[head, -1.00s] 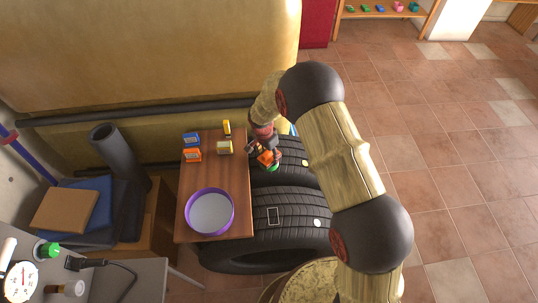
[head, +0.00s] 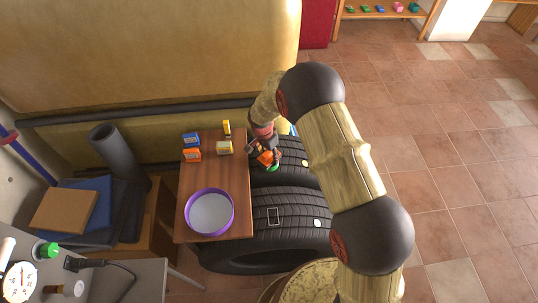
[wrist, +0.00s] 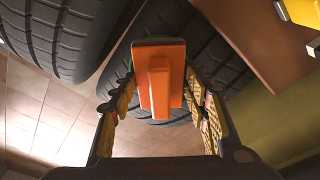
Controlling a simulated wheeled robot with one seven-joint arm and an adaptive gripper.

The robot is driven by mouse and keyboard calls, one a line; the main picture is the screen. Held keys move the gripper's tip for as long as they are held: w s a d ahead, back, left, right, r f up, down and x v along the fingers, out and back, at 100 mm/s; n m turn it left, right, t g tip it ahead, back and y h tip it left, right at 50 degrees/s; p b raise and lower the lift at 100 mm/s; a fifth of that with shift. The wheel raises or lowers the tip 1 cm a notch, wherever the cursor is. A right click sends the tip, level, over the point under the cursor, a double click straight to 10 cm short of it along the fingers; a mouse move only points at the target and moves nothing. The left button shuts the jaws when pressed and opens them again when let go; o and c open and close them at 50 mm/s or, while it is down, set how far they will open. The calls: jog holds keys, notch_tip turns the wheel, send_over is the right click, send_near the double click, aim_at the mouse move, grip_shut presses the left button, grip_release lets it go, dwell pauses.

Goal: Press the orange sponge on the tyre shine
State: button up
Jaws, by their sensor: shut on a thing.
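The orange sponge (head: 267,158) has a green underside and an orange grip block on top. In the wrist view the sponge (wrist: 158,78) sits between the two fingers of my gripper (wrist: 160,90), which is shut on it. In the head view my gripper (head: 262,148) holds it over the farther tyre (head: 293,150), just right of the wooden table; contact with the tyre cannot be told. A purple-rimmed round dish (head: 188,212) with a smooth grey fill stands at the table's near end. No label marks the tyre shine; the grey fill may be it.
The wooden table (head: 205,172) also bears a blue box (head: 190,139), an orange box (head: 192,155) and yellow items (head: 227,128) at its far end. A nearer tyre (head: 290,225) with a white rectangle outline lies right of the dish. Tiled floor is free on the right.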

jog(key=shift+s, duration=0.1)
jog(key=shift+r+p, duration=1.5)
jog(key=shift+r, duration=2)
